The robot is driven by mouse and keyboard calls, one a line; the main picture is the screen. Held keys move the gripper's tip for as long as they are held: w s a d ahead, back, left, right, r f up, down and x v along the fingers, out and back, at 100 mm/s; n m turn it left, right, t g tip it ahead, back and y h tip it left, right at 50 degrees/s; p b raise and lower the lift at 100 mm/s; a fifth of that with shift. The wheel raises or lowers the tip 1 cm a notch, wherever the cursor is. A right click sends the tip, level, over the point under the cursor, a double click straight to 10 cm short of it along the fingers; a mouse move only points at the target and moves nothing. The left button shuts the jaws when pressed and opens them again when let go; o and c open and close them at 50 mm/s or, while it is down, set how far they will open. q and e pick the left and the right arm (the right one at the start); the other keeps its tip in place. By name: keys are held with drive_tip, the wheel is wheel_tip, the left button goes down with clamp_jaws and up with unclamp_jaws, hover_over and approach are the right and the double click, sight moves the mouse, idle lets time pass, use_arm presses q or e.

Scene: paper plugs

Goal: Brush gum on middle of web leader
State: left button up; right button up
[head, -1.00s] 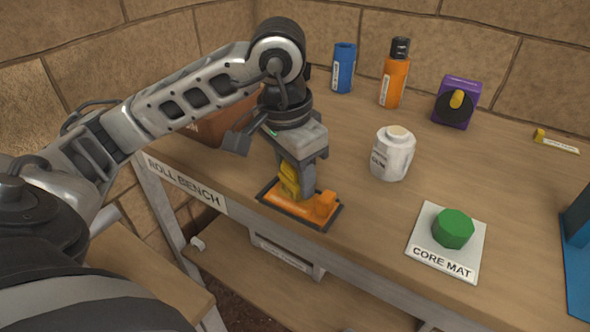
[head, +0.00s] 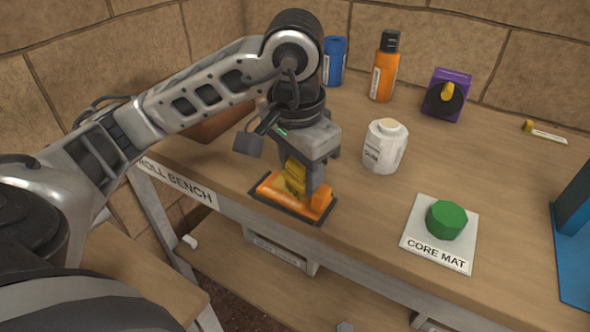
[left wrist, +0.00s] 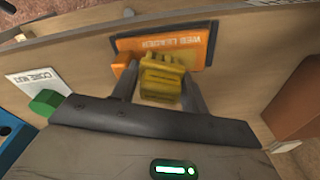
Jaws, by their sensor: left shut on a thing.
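The web leader (head: 268,190) is an orange piece in a dark frame at the bench's front edge; its lettering faces up in the left wrist view (left wrist: 205,50). My left gripper (head: 306,184) is over the leader, shut on a yellow brush (head: 294,172). The brush also shows between the fingers in the left wrist view (left wrist: 161,80). The brush's lower end is at or just above the leader; contact is hard to tell. The gum jar (head: 384,147) is white, upright, with a tan top, right of the gripper. My right gripper is not in view.
A white core mat (head: 414,240) bears a green core (head: 446,220) at the right. A blue can (head: 335,62), an orange bottle (head: 384,68) and a purple block (head: 447,97) stand behind. A blue stand (head: 575,235) is at the right edge.

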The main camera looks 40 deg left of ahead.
use_arm(q)
drive_tip(key=shift+a+f+h+b, duration=0.2)
drive_tip(key=shift+a+h+b, duration=0.15)
drive_tip(key=shift+b, duration=0.55)
drive_tip(key=shift+s+a+r, duration=0.15)
drive_tip(key=shift+a+r, duration=0.15)
drive_tip(key=shift+a, duration=0.4)
drive_tip(key=shift+r+p, duration=2)
drive_tip(key=shift+r, duration=1)
drive_tip(key=shift+r, duration=0.1)
drive_tip(key=shift+r+p, duration=1.05)
drive_tip(key=shift+r, duration=0.4)
